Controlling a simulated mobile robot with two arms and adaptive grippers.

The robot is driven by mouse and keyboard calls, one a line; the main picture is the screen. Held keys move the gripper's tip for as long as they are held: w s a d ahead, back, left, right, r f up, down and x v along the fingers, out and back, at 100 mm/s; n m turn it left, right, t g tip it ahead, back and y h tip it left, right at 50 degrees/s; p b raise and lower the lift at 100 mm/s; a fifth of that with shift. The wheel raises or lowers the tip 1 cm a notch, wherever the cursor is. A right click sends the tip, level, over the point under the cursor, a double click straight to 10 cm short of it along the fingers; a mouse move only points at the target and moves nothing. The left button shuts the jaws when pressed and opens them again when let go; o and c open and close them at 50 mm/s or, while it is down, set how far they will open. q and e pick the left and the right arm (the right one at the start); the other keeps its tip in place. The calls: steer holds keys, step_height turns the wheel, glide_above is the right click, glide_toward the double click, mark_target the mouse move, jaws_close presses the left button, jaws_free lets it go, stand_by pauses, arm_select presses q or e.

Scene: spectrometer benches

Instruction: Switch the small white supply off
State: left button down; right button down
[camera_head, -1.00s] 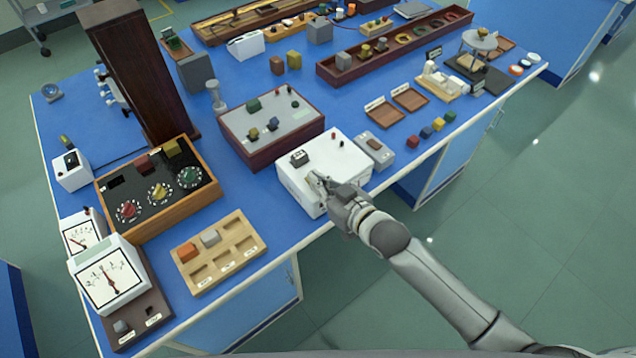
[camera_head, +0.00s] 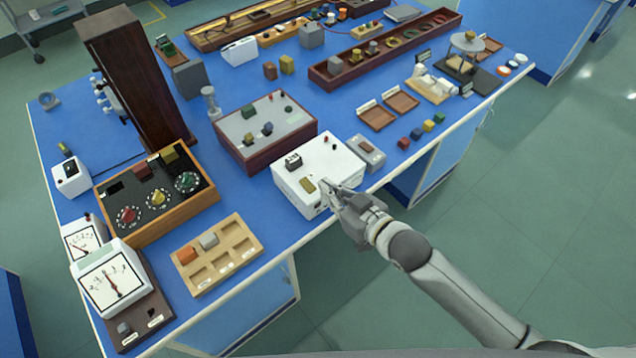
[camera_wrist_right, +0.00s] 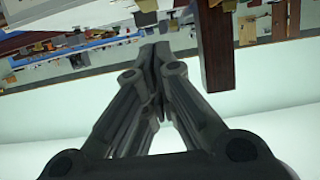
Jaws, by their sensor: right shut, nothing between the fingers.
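A white supply box (camera_head: 335,155) stands at the front edge of the blue bench. Its top carries a dark switch-like part (camera_head: 293,161), a tan rectangular piece (camera_head: 308,185) and small dark and red knobs on the far right. My right gripper (camera_head: 327,189) is shut and empty, with its fingertips at the box's front top edge, right of the tan piece. I cannot tell if they touch the box. In the right wrist view the closed fingers (camera_wrist_right: 161,55) have nothing between them. The switch position is too small to read. My left gripper is not in view.
A maroon-sided console (camera_head: 265,120) is behind the box, and a small grey box (camera_head: 367,152) is beside it on the right. A wooden tray (camera_head: 218,255) lies to the left. The space in front of the bench edge is open floor.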

steer(key=v, duration=0.3)
steer(key=b+v, duration=0.1)
steer(key=shift+s+d+f, duration=0.2)
steer(key=shift+s+f, duration=0.05)
steer(key=shift+f, duration=0.05)
steer(key=s+d+f+m+g+h+b, duration=0.15)
steer(key=d+f, duration=0.25)
steer(key=f, duration=0.7)
steer(key=s+d+f+m+g+h, duration=0.1)
steer(key=s+d+f+h, duration=0.3)
steer(key=f, duration=0.6)
steer(key=d+f+m+g+h+b, duration=0.1)
steer(key=d+f, duration=0.4)
steer(key=f, duration=0.6)
steer(key=s+d+f+g+h, duration=0.2)
steer(key=s+d+f+g, duration=0.15)
steer(key=s+f, duration=0.85)
steer(key=s+f+g, duration=0.2)
steer(key=s+f, duration=0.2)
steer(key=s, duration=0.5)
steer(key=s+f+m+g+b, duration=0.1)
steer(key=s+f, duration=0.3)
steer(key=s, duration=0.6)
steer(key=shift+s+a+g, duration=0.2)
steer(key=shift+a+g, duration=0.15)
steer(key=shift+g, duration=0.05)
